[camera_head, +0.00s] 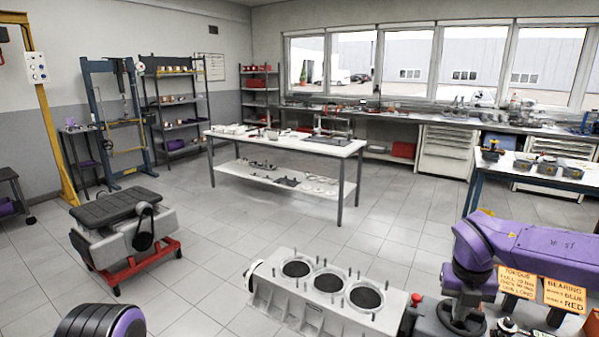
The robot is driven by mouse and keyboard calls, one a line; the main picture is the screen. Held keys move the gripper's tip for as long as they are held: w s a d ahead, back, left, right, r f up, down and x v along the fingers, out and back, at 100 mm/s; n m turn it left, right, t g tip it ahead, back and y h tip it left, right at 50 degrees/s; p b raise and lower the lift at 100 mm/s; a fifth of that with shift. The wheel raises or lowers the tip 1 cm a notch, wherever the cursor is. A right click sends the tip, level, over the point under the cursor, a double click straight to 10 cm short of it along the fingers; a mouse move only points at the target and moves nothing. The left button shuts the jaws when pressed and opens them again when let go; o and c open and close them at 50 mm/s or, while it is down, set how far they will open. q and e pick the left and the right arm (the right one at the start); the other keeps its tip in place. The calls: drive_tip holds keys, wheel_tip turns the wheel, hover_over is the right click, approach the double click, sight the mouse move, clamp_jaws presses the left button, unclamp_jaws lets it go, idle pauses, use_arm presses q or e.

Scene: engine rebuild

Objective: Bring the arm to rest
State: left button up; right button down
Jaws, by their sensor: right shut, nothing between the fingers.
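My right arm, purple with dark joints, comes in from the right edge and bends down at its wrist. My right gripper (461,318) is low in the picture, just right of the engine block, pointing down; it is shut and empty, and its fingertips are hard to make out. The grey engine block (322,298) with three dark round bores stands at the bottom centre. A small red part (416,299) shows between the block and the gripper. My left gripper does not show.
A grey engine on a red stand (130,235) is at the left. A white table (285,143) with parts is farther back. A bench with bins (540,171) is at the right. The tiled floor between is clear.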

drive_tip(key=s+f+n+t+h+b, duration=0.1)
drive_tip(key=s+f+n+t+h, duration=0.2)
drive_tip(key=f+n, duration=0.8)
drive_tip(key=s+f+n+t+h+b, duration=0.1)
drive_tip(key=s+f+n+t+h, duration=0.2)
drive_tip(key=f+n, duration=0.85)
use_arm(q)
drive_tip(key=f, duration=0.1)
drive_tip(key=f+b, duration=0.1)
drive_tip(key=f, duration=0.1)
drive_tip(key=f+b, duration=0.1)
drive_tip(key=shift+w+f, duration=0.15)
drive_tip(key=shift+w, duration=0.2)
use_arm(e)
drive_tip(key=s+a+f+n+g+y, duration=0.1)
drive_tip(key=s+f+n, duration=0.4)
drive_tip(key=s, duration=0.7)
drive_tip(key=s+a+f+n+g+y, duration=0.2)
drive_tip(key=s+f+n, duration=0.4)
drive_tip(key=s, duration=0.6)
wheel_tip(320, 180, down, 3)
drive_tip(key=shift+s+a+r+g+y, duration=0.15)
drive_tip(key=shift+s+a+g+y, duration=0.1)
drive_tip(key=shift+s+g+y, duration=0.15)
